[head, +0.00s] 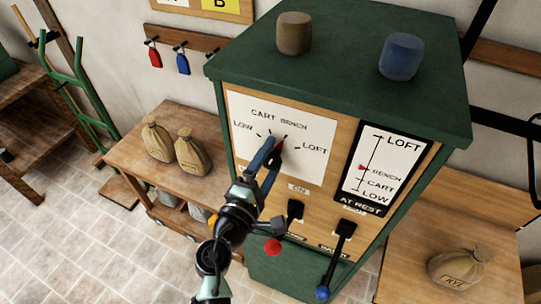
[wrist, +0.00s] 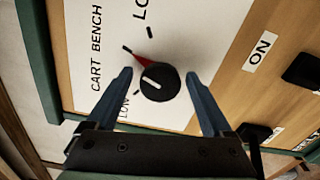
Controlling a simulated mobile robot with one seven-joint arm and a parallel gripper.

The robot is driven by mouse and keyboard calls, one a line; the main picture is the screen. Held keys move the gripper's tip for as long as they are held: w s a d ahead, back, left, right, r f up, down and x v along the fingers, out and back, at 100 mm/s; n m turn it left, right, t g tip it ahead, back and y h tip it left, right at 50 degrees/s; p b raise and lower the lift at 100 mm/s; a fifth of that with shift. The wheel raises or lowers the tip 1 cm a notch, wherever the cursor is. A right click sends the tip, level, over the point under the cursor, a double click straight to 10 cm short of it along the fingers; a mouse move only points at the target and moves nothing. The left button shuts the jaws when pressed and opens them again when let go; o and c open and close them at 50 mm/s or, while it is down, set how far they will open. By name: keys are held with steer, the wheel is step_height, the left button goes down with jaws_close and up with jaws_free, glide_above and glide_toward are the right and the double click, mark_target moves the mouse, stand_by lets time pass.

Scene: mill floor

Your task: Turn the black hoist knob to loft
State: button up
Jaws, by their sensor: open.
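The round black hoist knob (wrist: 160,82) has a white line and a red pointer, and sits on a white dial plate (head: 310,122) on the green cabinet. The dial reads LOW, CART, BENCH and LOFT. The red pointer (wrist: 143,60) points at the BENCH tick. My gripper (wrist: 159,76) is open, with one blue finger on each side of the knob and a visible gap to each. In the head view my fingers partly hide the knob (head: 273,158). The gauge (head: 382,170) beside the dial has its red marker at BENCH, with AT REST below.
Below the dial are a red-ended lever (head: 272,246), a blue-ended lever (head: 322,292) and an ON label (head: 299,189). A brown cylinder (head: 294,33) and a blue one (head: 402,56) stand on the cabinet.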

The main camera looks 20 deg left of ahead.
steer(key=shift+w, duration=0.2)
steer(key=c, duration=1.3)
steer(key=shift+c, duration=0.2)
steer(key=shift+f+m+b, duration=0.1)
steer(key=shift+m+b, duration=0.2)
steer(key=shift+b, duration=0.5)
steer(key=m+b, duration=0.3)
steer(key=shift+f+b, duration=0.15)
steer(key=shift+b, duration=0.15)
steer(key=m+b, duration=0.4)
steer(key=shift+r, duration=0.2)
